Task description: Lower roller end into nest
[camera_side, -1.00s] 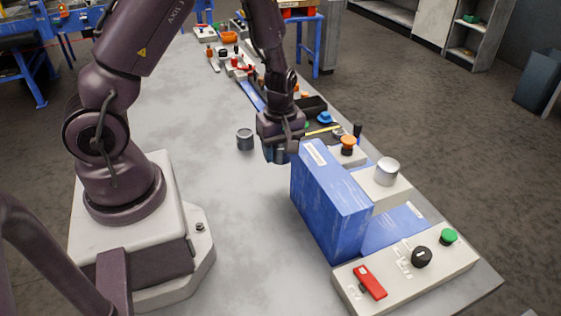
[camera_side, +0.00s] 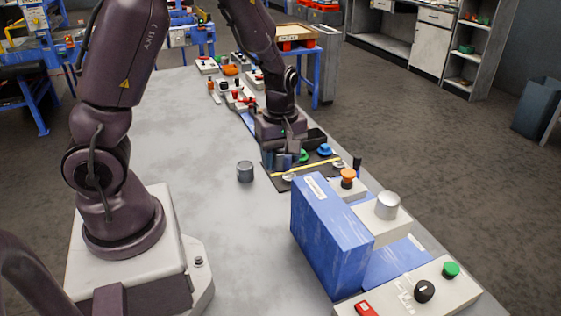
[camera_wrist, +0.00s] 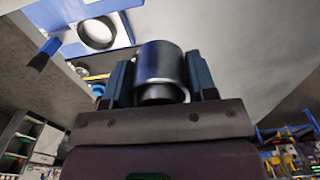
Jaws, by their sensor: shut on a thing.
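My gripper (camera_side: 287,160) is low over the bench beside the dark mat, behind the blue box. In the wrist view my gripper (camera_wrist: 157,75) is shut on a short metal roller (camera_wrist: 158,62), with one dark blue finger on each side. The roller is hidden in the side view. A white ring with a round opening (camera_wrist: 97,33) on a blue and white part shows at upper left in the wrist view, apart from the roller. I cannot tell whether this ring is the nest.
A tall blue box (camera_side: 330,230) stands in front of my gripper. Beside it is a white block with a silver cylinder (camera_side: 387,206). A loose grey cylinder (camera_side: 245,171) stands on the bench. An orange button (camera_side: 348,175) is nearby. The bench's left middle is clear.

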